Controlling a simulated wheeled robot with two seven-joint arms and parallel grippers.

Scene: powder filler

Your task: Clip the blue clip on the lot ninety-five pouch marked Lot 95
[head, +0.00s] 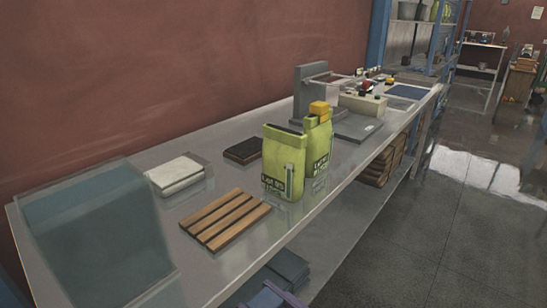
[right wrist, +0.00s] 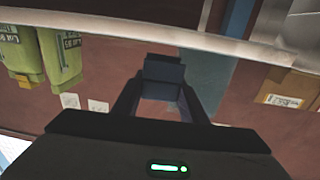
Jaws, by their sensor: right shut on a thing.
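Two green pouches stand upright on the bench in the head view. The front pouch (head: 284,160) has an open-looking dark top edge and a label that seems to read Lot 95. The pouch behind it (head: 318,148) is partly hidden and has a yellow clip (head: 319,108) on its top. Both pouches show inverted at the upper left of the right wrist view (right wrist: 22,55). My right gripper (right wrist: 164,98) is shut on a dark blue block, seemingly the blue clip (right wrist: 163,70), apart from the pouches. Neither gripper shows in the head view.
A slatted wooden rack (head: 225,218), a white folded stack (head: 175,174) and a dark block (head: 243,151) lie near the pouches. A clear bluish bin (head: 95,240) stands at the front left. A grey machine (head: 306,95) stands behind the pouches. A cardboard box (right wrist: 285,92) shows in the right wrist view.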

